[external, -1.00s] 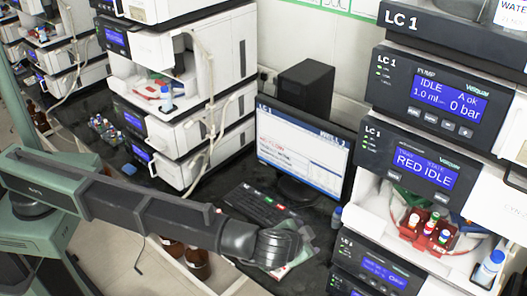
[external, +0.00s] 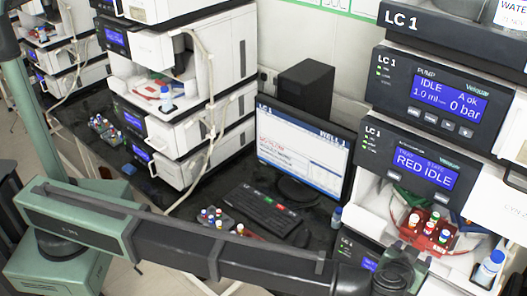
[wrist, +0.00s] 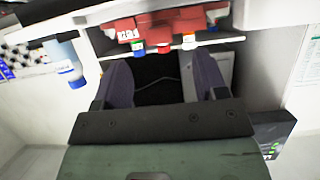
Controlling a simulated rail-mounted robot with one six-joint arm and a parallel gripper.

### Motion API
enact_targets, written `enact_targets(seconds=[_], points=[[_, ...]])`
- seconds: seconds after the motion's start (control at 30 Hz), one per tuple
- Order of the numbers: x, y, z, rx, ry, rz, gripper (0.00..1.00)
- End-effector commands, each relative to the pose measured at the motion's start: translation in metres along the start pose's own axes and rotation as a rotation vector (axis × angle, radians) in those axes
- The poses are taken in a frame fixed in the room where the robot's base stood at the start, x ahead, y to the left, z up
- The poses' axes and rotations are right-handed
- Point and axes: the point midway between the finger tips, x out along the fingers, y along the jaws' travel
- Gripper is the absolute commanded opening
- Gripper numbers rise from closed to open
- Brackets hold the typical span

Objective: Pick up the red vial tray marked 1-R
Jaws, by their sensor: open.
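A red vial tray (external: 428,238) sits in the open bay of the right-hand LC 1 stack, below the display reading RED IDLE. It holds several vials with red, blue and white caps. In the wrist view the red tray (wrist: 180,20) is at the top, with a white label whose mark I cannot read for sure. My gripper (wrist: 162,62) is open and empty, its two dark fingers pointing toward the tray but apart from it.
A blue-capped bottle (external: 490,268) stands right of the tray; a bottle (wrist: 66,62) shows left of my fingers in the wrist view. A vial rack (external: 217,222) and keyboard (external: 262,207) lie on the bench. Another red tray (external: 150,88) is in the left stack.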

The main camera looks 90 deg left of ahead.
Motion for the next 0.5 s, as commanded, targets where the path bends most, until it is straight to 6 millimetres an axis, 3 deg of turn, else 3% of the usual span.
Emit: enact_targets(seconds=[0.07,0.27,0.5], points=[[0.013,0.001,0.003,0.0,0.0,0.0,0.66],[0.022,0.0,0.002,0.0,-0.001,-0.001,0.66],[0.064,0.0,0.003,0.0,-0.001,0.0,0.66]])
